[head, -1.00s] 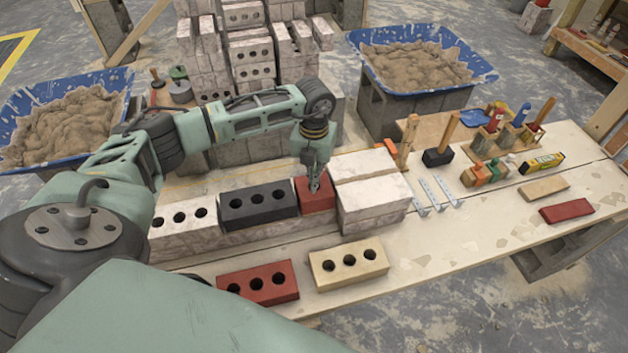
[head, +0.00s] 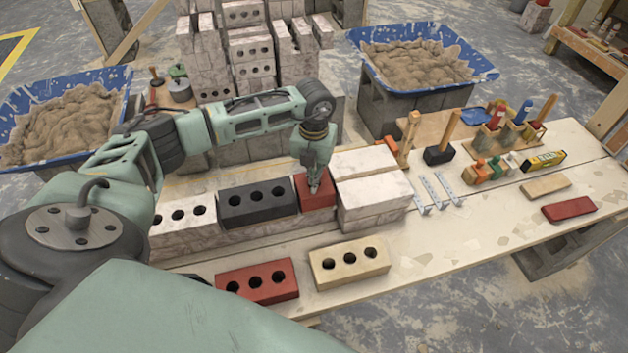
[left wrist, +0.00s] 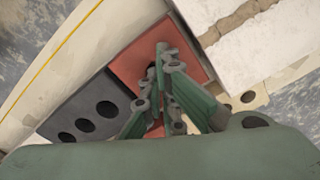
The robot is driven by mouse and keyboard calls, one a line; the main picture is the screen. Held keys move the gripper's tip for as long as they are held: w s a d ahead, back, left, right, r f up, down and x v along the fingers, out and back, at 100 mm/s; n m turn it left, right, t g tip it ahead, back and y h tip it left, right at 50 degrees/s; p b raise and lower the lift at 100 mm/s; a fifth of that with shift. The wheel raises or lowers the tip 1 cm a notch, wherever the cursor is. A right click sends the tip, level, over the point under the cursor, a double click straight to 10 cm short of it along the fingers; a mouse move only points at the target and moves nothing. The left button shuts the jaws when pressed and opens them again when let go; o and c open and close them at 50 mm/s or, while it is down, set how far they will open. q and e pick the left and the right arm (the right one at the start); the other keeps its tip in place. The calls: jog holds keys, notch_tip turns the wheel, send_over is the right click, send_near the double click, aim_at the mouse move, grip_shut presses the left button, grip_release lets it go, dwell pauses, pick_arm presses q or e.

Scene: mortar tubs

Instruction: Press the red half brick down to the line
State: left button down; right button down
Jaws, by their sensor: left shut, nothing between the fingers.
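The red half brick (head: 320,202) sits in the low course between a dark grey brick with holes (head: 257,206) on its left and white blocks (head: 375,195) on its right. My left gripper (head: 314,189) points down, fingers shut and empty, with its tips at the top of the half brick. Whether they touch it I cannot tell. In the left wrist view the half brick (left wrist: 135,62) lies under the shut fingers (left wrist: 160,55), which hide part of it. A thin yellow line (left wrist: 62,48) runs beside the course there. My right gripper is not in view.
A red brick (head: 257,284) and a cream brick (head: 349,263) lie in front of the course. Blue mortar tubs (head: 484,73) stand behind at both sides.

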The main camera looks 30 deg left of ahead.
pick_arm(q)
jog(key=shift+s+f+b, duration=0.15)
jog(key=shift+f+b, duration=0.2)
jog(key=shift+f, duration=0.3)
dwell(1.9)
jog(key=shift+r+p, duration=1.85)
jog(key=shift+r, duration=0.8)
